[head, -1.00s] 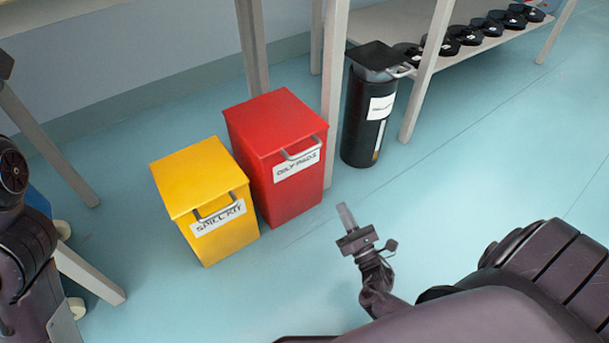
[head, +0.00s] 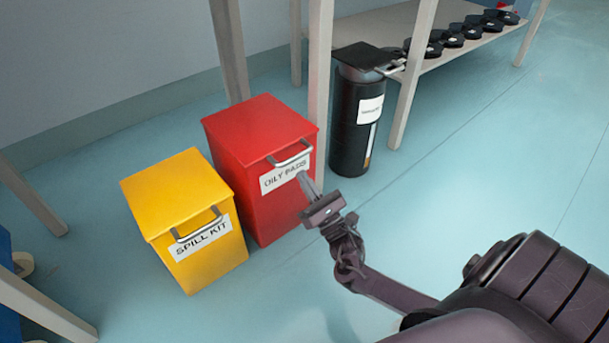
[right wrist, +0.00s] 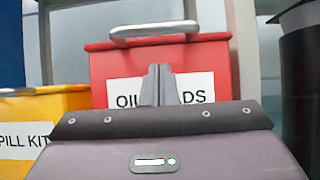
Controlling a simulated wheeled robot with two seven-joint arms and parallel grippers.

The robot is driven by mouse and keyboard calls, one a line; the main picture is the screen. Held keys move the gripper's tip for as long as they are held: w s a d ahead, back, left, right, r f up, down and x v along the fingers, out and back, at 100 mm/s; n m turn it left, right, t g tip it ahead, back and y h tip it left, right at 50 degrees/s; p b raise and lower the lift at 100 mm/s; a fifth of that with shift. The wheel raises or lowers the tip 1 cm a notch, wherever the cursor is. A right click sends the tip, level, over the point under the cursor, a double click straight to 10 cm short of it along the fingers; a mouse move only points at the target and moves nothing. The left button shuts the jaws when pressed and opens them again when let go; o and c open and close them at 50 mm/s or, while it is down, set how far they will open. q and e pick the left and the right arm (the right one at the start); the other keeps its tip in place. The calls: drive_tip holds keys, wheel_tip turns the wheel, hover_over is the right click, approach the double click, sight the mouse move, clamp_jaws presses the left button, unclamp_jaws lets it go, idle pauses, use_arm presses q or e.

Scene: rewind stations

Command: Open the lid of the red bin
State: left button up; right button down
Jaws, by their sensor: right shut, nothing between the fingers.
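The red bin (head: 262,215) stands on the floor with its flat lid (head: 258,130) closed. It has a silver bar handle (head: 290,160) at the lid's front edge and a white "OILY PADS" label (head: 286,175) below. My right gripper (head: 304,178) is shut and empty in front of the label, its fingers pointing at the bin. In the right wrist view the shut fingers (right wrist: 157,85) cover the middle of the label, below the handle (right wrist: 154,31). A small gap to the bin cannot be judged. My left gripper is out of view.
A yellow "SPILL KIT" bin (head: 205,255) stands close at the left of the red bin. A black cylinder bin (head: 352,125) stands behind right, past a table leg (head: 318,90). A shelf (head: 450,50) holds several black reels. Floor at the right is open.

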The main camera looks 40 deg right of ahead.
drive_tip(key=r, duration=0.3)
drive_tip(key=shift+w, duration=0.2)
drive_tip(key=shift+r, duration=0.1)
